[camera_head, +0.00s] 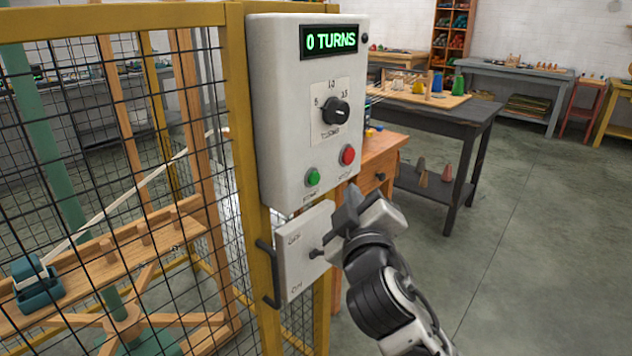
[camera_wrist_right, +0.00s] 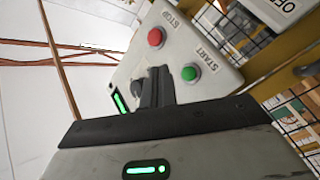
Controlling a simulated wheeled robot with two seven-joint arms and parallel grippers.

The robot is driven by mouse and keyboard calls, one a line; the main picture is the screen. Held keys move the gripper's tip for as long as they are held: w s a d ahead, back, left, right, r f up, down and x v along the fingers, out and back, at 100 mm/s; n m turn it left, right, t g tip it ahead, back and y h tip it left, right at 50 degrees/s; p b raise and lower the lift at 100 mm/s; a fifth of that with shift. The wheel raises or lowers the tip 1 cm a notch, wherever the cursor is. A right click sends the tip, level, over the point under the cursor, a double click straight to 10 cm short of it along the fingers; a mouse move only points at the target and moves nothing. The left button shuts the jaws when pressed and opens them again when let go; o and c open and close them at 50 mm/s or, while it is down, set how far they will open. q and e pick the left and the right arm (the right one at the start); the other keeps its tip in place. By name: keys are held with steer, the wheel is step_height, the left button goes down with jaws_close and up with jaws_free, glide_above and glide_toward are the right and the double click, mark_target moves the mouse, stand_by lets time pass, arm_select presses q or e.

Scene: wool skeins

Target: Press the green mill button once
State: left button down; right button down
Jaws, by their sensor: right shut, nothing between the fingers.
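The green start button (camera_head: 313,176) sits low on the front of a white control box, and it also shows in the right wrist view (camera_wrist_right: 189,73). The red stop button (camera_head: 348,154) is up and to its right, and it also shows in the right wrist view (camera_wrist_right: 155,37). My right gripper (camera_head: 350,196) is shut and empty, below and right of the green button in the head view and apart from it. In the right wrist view its closed fingers (camera_wrist_right: 154,86) show to the left of the green button. My left gripper is not in view.
The control box (camera_head: 284,100) has a dial (camera_head: 335,111) and a display reading "0 TURNS" (camera_head: 331,40). A white switch plate (camera_head: 303,250) with a small lever is just below, beside my right gripper. A yellow-framed mesh fence (camera_head: 243,170) stands left. Open floor (camera_head: 540,230) lies right.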

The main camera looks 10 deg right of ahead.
mark_target(314, 178)
steer(key=shift+w+a+b, duration=0.15)
steer(key=shift+w+a, duration=0.55)
steer(key=shift+w, duration=0.2)
steer(key=shift+w+a+b, duration=0.15)
steer(key=shift+w+a, duration=0.55)
steer(key=shift+w, duration=0.15)
steer(key=shift+w+a, duration=0.1)
stand_by(0.7)
steer(key=shift+w+a, duration=0.15)
steer(key=shift+w, duration=0.05)
